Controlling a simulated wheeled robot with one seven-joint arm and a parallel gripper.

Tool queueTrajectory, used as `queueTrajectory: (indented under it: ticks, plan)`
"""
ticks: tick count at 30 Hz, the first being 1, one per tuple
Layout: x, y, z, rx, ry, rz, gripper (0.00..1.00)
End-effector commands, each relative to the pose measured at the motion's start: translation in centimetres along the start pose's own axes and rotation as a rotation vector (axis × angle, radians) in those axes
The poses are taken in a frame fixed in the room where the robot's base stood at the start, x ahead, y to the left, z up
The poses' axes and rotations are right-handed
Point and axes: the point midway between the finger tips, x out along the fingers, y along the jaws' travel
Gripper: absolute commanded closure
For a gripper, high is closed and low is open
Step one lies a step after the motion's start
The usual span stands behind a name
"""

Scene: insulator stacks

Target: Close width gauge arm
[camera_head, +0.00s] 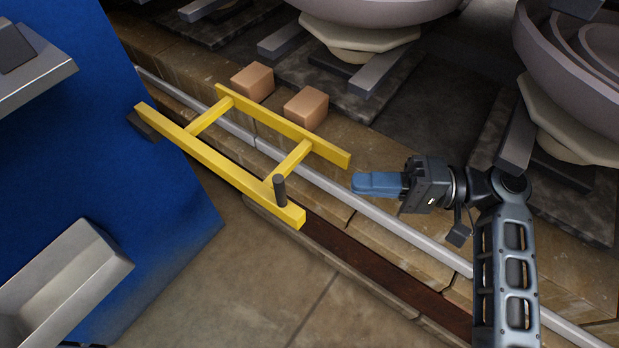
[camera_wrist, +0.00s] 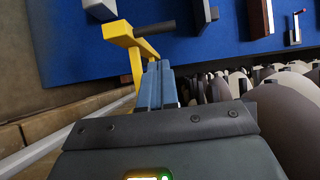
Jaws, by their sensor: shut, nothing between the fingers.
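The yellow width gauge arm (camera_head: 220,163) is a ladder-like frame of two long bars joined by crossbars. It reaches out from a blue panel (camera_head: 95,130), with a dark mount (camera_head: 143,125) at that end. A dark upright handle (camera_head: 280,190) stands near the free end of its front bar. My gripper (camera_head: 357,184) is shut and empty, just right of the free end of the rear bar; whether it touches is unclear. In the wrist view, the yellow arm (camera_wrist: 136,55) and the dark handle (camera_wrist: 158,26) show beyond my blue fingers (camera_wrist: 157,80).
Two brown blocks (camera_head: 253,82) (camera_head: 306,108) sit on the ledge behind the arm. A grey rail (camera_head: 370,209) runs along the ledge below it. Large grey insulator discs (camera_head: 385,10) stand behind and at right. Metal trays (camera_head: 65,280) project from the blue panel. The front floor is clear.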

Motion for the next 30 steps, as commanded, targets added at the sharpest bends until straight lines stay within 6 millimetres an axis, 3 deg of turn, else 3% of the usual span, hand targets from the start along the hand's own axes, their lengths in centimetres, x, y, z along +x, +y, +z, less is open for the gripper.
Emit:
queueTrajectory:
  ticks: [5,21,30]
  plan:
    - [0.7,-0.8,-0.1,-0.009,-0.031,-0.018,1.00]
    - [8.8,-0.8,0.1,-0.008,-0.029,-0.016,1.00]
    - [9.8,-0.8,0.1,-0.009,-0.027,-0.016,1.00]
